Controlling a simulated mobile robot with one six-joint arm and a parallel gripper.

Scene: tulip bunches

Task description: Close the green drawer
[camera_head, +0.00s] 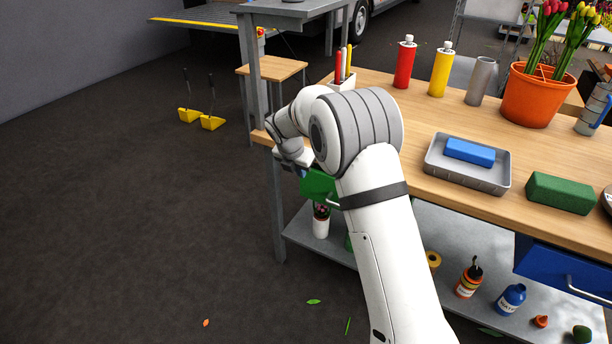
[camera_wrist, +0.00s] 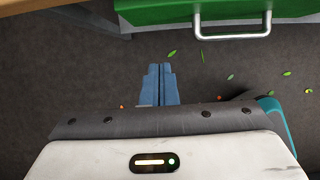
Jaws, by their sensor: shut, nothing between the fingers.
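The green drawer (camera_head: 318,184) is under the left end of the wooden workbench, partly hidden behind my arm in the head view. In the wrist view the green drawer (camera_wrist: 170,12) fills the top edge, with its silver handle (camera_wrist: 232,34) hanging at the upper right. My gripper (camera_wrist: 160,68) is shut and empty, its blue fingertips side by side over the dark floor. The fingertips are just short of the drawer front and left of the handle, apart from it in the picture. How far the drawer stands out is hard to tell.
The workbench (camera_head: 433,112) carries a grey tray (camera_head: 442,178) with a blue block, a green block (camera_head: 560,193), bottles and an orange tulip pot (camera_head: 537,97). A blue drawer (camera_head: 562,266) is at the right. A lower shelf (camera_head: 412,288) holds small containers. Floor at the left is open.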

